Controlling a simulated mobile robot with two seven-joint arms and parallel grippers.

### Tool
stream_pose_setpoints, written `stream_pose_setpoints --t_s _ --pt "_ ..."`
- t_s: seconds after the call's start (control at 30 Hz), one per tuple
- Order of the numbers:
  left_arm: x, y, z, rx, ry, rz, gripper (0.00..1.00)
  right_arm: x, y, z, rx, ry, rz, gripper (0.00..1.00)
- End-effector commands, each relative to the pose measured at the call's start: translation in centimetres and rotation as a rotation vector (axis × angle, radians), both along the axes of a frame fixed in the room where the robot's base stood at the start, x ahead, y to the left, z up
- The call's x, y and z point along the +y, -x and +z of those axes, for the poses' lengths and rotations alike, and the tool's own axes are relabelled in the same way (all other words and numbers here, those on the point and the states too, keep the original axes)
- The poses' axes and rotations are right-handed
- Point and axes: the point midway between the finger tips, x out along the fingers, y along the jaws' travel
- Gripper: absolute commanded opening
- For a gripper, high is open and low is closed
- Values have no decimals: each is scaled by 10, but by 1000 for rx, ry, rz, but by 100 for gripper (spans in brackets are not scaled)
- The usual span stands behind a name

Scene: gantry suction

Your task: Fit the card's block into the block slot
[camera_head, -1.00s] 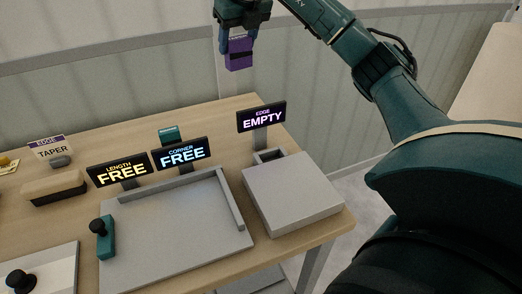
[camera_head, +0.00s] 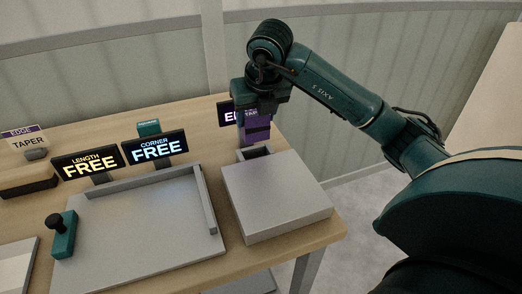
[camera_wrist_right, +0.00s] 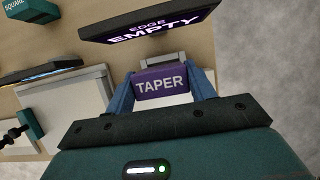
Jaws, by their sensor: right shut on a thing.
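A purple block marked TAPER (camera_head: 257,131) is held in my right gripper (camera_head: 256,117), which is shut on it. In the right wrist view the block (camera_wrist_right: 161,83) sits between two blue fingers with its label showing. The block hangs upright above the block slot (camera_head: 254,153), a grey-rimmed opening behind the grey box. The gap between block and slot looks small; I cannot tell whether they touch. The display reading EDGE EMPTY (camera_wrist_right: 148,26) stands close to the block and is partly hidden by it in the head view. The card reading EDGE TAPER (camera_head: 27,141) stands at far left. My left gripper is out of view.
The grey box (camera_head: 275,195) fills the table's right front corner. Left of it lies a grey tray (camera_head: 140,235) with a raised edge and a teal piece with a black knob (camera_head: 62,235). LENGTH FREE (camera_head: 88,164) and CORNER FREE (camera_head: 155,148) displays stand behind it.

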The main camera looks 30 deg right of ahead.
Motion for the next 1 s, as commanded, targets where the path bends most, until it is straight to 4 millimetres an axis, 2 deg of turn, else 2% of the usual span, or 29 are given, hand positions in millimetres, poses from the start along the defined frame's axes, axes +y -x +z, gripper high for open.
stream_pose_setpoints --t_s 0.1,0.33,0.53,0.93,0.97,1.0 --pt "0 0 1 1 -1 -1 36 0 1 -23 3 1 1 28" --pt "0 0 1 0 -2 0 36 0 0 -41 1 0 1 28" --pt "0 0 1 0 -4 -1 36 0 0 -69 2 1 1 28" --pt "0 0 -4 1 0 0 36 0 0 -77 -2 1 1 28" --pt "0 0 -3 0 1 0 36 0 0 -76 -1 1 1 56" --pt "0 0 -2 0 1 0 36 0 0 -75 -1 1 1 59"
